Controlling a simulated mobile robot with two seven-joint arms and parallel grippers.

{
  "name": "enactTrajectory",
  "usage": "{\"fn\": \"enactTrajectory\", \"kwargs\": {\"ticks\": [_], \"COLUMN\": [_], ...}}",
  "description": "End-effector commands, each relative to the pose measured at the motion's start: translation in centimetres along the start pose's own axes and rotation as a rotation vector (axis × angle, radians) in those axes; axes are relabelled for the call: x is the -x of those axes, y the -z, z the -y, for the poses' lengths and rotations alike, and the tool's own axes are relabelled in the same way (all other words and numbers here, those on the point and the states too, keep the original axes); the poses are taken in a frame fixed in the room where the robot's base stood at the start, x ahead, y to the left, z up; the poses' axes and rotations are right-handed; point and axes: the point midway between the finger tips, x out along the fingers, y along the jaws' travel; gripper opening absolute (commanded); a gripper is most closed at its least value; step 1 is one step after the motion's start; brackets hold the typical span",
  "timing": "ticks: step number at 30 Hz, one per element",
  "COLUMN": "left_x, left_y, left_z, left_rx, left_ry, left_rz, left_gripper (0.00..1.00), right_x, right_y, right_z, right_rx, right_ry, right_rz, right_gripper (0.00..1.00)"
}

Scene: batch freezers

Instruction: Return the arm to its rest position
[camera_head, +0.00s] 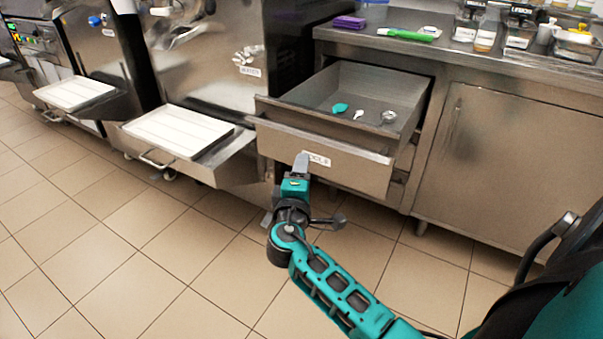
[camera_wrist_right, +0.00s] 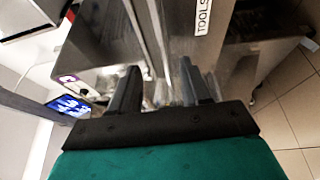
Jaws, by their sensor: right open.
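My right gripper (camera_head: 301,163) is in front of the open drawer (camera_head: 335,165), close to its labelled front panel. In the right wrist view, the two dark fingers of my right gripper (camera_wrist_right: 158,88) are apart with nothing seen held between them. The drawer front with its TOOLS label (camera_wrist_right: 203,17) is just beyond them. I cannot tell whether a finger touches the panel. My right arm (camera_head: 340,290) reaches in from the lower right. My left gripper is not in view.
The drawer holds a teal scoop (camera_head: 340,108) and small metal tools (camera_head: 388,117). White trays (camera_head: 178,130) (camera_head: 74,92) sit on shelves at left. A closed cabinet (camera_head: 500,160) stands at right. The counter (camera_head: 450,50) carries a green spatula (camera_head: 405,35) and containers. The tiled floor (camera_head: 130,250) is clear.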

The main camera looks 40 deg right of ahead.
Motion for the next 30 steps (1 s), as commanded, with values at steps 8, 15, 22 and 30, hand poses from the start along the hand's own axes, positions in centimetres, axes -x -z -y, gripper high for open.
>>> {"fn": "enactTrajectory", "kwargs": {"ticks": [8, 15, 22, 30], "left_x": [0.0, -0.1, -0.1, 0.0], "left_y": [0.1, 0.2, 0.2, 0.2], "left_z": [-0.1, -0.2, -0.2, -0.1], "left_rx": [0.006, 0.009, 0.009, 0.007], "left_ry": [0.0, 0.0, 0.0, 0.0], "left_rz": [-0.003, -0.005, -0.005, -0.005], "left_gripper": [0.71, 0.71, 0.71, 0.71], "right_x": [0.0, 0.9, 7.7, 19.3], "right_y": [0.0, 0.0, 0.5, 1.1], "right_z": [0.0, 1.8, 9.5, 13.9], "right_rx": [0.0, -0.043, -0.321, -0.772], "right_ry": [0.0, 0.065, 0.423, 0.883], "right_rz": [0.0, -0.037, -0.21, -0.337], "right_gripper": [0.47, 0.47, 0.47, 0.47]}}
